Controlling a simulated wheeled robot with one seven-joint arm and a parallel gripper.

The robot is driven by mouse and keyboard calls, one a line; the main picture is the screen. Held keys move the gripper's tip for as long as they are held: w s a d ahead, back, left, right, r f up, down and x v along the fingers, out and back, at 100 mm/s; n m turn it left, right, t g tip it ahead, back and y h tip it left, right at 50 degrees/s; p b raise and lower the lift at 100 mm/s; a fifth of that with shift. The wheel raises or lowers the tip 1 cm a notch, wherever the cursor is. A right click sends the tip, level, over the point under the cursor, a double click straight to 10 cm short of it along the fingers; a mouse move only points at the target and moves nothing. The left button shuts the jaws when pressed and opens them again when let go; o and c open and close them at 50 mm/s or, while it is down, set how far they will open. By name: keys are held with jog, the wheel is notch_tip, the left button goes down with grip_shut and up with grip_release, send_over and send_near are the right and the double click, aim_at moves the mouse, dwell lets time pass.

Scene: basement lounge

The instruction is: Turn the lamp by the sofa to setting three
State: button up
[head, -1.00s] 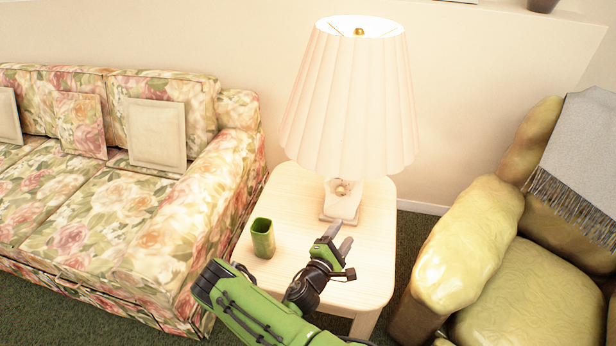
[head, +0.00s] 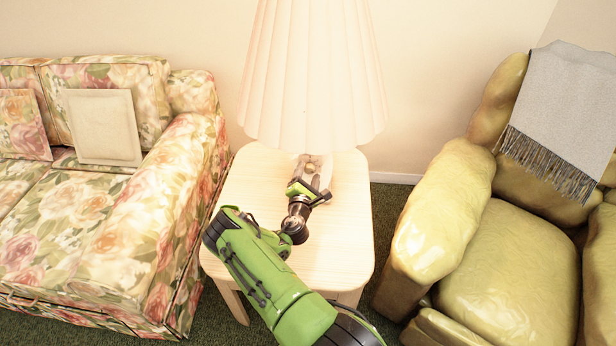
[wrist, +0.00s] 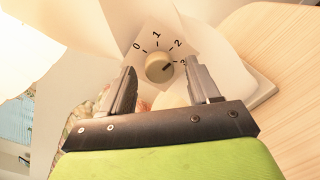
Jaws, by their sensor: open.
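The lamp (head: 312,80) has a pleated cream shade, is lit, and stands on the side table beside the sofa. Its round beige knob (wrist: 158,67) sits on a white base face marked 0, 1, 2 and 3. A dark mark on the knob is on its right side, towards the 3. My gripper (wrist: 161,74) is open, with one finger on each side of the knob in the wrist view and visible gaps between. The right finger partly covers the 3. In the head view my gripper (head: 309,182) is in front of the lamp base, under the shade.
The pale wooden side table (head: 345,235) has bare room at its right. The floral sofa (head: 110,235) is at the left. A yellow-green armchair (head: 510,250) with a grey throw (head: 570,110) is at the right. The shade hangs close above my gripper.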

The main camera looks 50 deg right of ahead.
jog(key=shift+w+d, duration=0.3)
jog(key=shift+d, duration=0.15)
jog(key=c, duration=1)
jog(key=shift+c, duration=0.2)
jog(key=shift+m, duration=0.4)
jog(key=m, duration=0.4)
jog(key=shift+m+y+b, duration=0.4)
jog(key=shift+m+b, duration=0.45)
jog(key=shift+m, duration=1.55)
jog(key=shift+r, duration=0.1)
